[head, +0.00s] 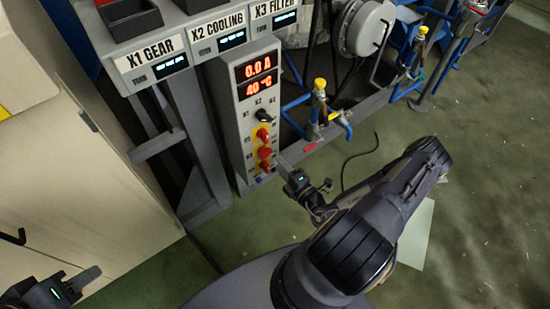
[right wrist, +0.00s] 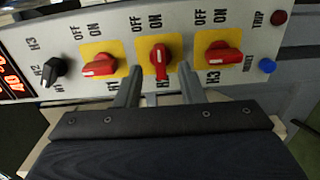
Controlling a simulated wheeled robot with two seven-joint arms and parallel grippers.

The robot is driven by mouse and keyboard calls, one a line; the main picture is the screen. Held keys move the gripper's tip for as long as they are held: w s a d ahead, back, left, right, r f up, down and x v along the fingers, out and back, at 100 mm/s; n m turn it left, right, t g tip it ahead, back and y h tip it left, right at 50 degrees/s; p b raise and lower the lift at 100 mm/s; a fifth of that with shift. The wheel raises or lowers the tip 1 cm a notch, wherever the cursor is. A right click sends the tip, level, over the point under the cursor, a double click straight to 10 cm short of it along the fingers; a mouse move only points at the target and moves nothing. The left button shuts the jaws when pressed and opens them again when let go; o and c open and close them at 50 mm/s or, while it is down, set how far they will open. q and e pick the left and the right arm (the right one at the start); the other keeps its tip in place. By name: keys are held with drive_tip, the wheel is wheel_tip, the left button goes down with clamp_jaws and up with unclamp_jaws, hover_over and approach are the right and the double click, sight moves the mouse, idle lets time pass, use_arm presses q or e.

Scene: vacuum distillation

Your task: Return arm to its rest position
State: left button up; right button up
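My right gripper (head: 284,166) is at the lower part of the control panel (head: 242,127). In the right wrist view its two fingers (right wrist: 160,72) are apart, with the middle red switch (right wrist: 159,58) showing between and just beyond their tips. I cannot tell whether they touch it. Its handle stands upright in that view, while the left red switch (right wrist: 98,67) and right red switch (right wrist: 217,58) have handles lying sideways. My left gripper (head: 76,286) is low at the left edge of the head view, away from the panel; its finger gap is not clear.
The panel display (head: 257,75) reads 0.0 A and 40 °C. A black selector knob (head: 263,117) is above the switches. A yellow-topped valve (head: 320,95) stands right of the panel.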

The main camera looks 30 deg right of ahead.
drive_tip(key=shift+s+d, duration=0.1)
drive_tip(key=shift+s, duration=1.05)
